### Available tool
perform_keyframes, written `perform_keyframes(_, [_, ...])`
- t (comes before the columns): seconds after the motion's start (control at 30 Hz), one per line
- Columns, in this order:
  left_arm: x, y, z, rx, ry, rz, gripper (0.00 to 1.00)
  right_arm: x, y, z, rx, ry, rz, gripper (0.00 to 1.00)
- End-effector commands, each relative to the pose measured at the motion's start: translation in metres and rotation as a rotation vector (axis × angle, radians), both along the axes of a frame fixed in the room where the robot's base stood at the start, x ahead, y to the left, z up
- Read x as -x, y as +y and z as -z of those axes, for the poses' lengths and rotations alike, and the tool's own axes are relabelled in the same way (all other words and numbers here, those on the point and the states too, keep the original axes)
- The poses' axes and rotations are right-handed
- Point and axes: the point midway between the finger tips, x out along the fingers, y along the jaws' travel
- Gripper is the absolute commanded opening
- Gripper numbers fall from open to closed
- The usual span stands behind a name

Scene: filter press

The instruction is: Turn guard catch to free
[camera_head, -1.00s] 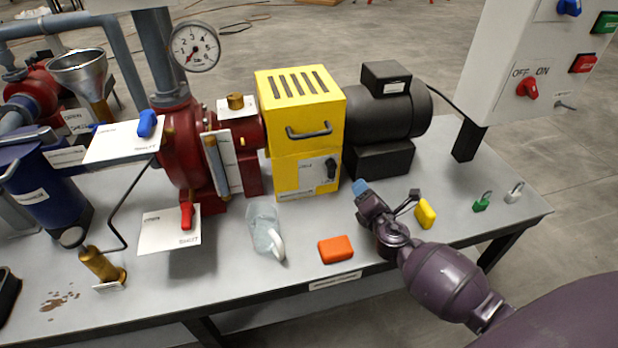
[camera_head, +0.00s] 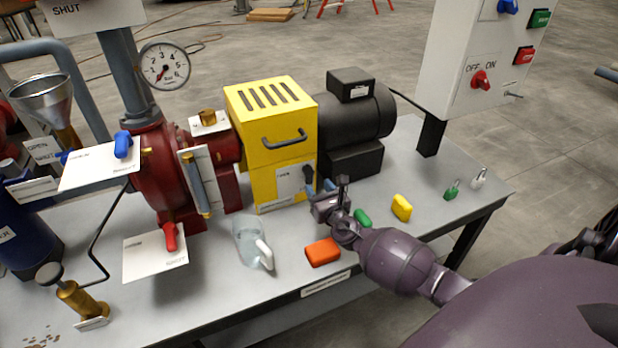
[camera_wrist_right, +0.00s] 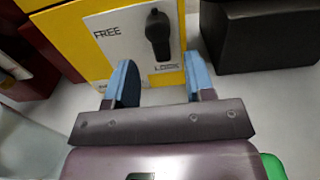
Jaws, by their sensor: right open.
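The guard catch (camera_head: 309,177) is a black lever on a white plate (camera_head: 289,181) on the front of the yellow guard (camera_head: 277,125). In the right wrist view the catch (camera_wrist_right: 158,36) runs up and down, its lower end near the word LOCK and the word FREE to its left. My right gripper (camera_head: 321,188) is in front of the plate, close to the catch. In the wrist view its blue fingers (camera_wrist_right: 160,80) are open and apart, with the catch beyond them, roughly between their lines; nothing is between them. My left gripper is not in view.
A black motor (camera_head: 352,110) stands right of the guard. A clear jug (camera_head: 249,240), an orange block (camera_head: 322,251), a yellow block (camera_head: 402,207) and a green item (camera_head: 362,217) lie near my right gripper. Red pump parts (camera_head: 165,185) stand to the left.

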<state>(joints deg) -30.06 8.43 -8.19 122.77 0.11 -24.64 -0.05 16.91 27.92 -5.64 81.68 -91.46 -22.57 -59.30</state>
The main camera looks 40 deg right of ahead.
Motion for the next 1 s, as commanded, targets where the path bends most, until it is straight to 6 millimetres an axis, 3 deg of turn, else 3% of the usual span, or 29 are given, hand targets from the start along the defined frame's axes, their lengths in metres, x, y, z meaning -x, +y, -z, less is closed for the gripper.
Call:
perform_keyframes(0.33, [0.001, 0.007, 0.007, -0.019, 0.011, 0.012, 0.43, -0.047, -0.011, 0.003, 0.000, 0.003, 0.000, 0.49])
perform_keyframes(0.8, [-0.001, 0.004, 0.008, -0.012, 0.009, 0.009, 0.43, -0.059, -0.014, 0.000, -0.001, 0.000, 0.000, 0.49])
perform_keyframes(0.87, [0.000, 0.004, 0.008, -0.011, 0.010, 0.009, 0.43, -0.059, -0.014, 0.000, -0.001, 0.000, 0.000, 0.43])
perform_keyframes(1.0, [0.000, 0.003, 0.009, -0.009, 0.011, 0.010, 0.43, -0.058, -0.014, 0.000, -0.001, 0.001, 0.000, 0.21])
